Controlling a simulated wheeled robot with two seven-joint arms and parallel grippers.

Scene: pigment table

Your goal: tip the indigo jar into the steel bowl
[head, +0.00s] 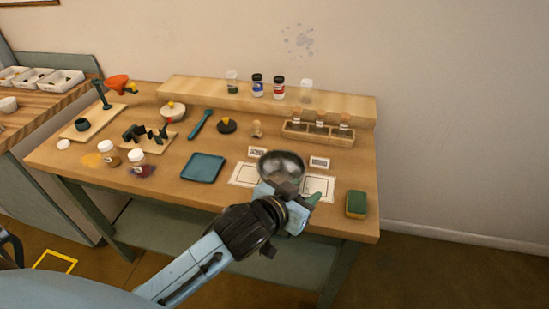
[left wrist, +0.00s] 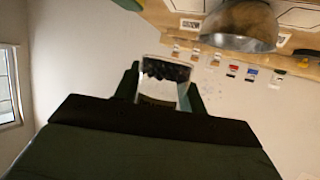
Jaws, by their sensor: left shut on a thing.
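The steel bowl (head: 281,163) stands toward the front right of the table, between two printed paper sheets. In the left wrist view the bowl (left wrist: 240,25) is at the top, partly cut off. My left gripper (head: 288,196) is at the near side of the bowl and covers part of it. In the left wrist view my left gripper (left wrist: 162,88) is shut on a clear jar with dark contents (left wrist: 165,72), which looks like the indigo jar. The jar is apart from the bowl in that view; its exact tilt is hard to tell. My right gripper is not in view.
A teal tray (head: 203,168) lies left of the bowl. A green and yellow sponge (head: 356,204) is at the right front. A wooden rack of corked jars (head: 318,130) stands behind the bowl. Several jars stand on the back shelf (head: 200,88). Two lidded jars (head: 138,160) sit at the left front.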

